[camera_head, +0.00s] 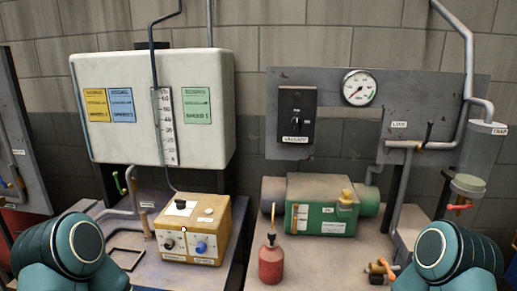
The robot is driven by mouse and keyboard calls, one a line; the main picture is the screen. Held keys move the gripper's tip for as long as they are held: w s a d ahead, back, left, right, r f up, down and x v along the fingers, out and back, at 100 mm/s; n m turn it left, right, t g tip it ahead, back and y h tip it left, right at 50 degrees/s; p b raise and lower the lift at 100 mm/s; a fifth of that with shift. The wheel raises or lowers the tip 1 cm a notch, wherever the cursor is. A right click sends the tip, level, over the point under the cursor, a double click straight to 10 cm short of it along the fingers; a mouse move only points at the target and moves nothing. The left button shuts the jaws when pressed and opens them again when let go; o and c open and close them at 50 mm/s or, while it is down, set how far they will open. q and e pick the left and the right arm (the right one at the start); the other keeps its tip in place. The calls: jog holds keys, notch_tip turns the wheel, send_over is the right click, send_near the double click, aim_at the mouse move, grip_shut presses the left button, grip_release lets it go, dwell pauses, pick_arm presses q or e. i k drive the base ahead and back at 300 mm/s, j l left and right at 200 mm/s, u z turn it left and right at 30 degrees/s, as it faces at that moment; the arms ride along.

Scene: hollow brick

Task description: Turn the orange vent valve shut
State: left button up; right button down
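Two orange-handled valves show on the right, and I cannot read which is labelled vent. One is a small brass fitting with an orange handle (387,268) low on the bench, partly beside my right arm. The other is an orange-red handle (460,207) under the clear trap cylinder (482,150). I cannot tell whether either is open or shut. My teal left and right arm links rise at the lower corners. Neither gripper shows, and neither arm is seen touching a valve.
A green pump (322,205) and a red oil can (271,262) stand on the right bench. A gauge (360,88) and a black switch (296,112) are on the grey panel. A yellow control box (195,228) stands left, below a white tank (215,100). A gap separates the benches.

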aim_at(387, 267)
jog(key=z, duration=1.05)
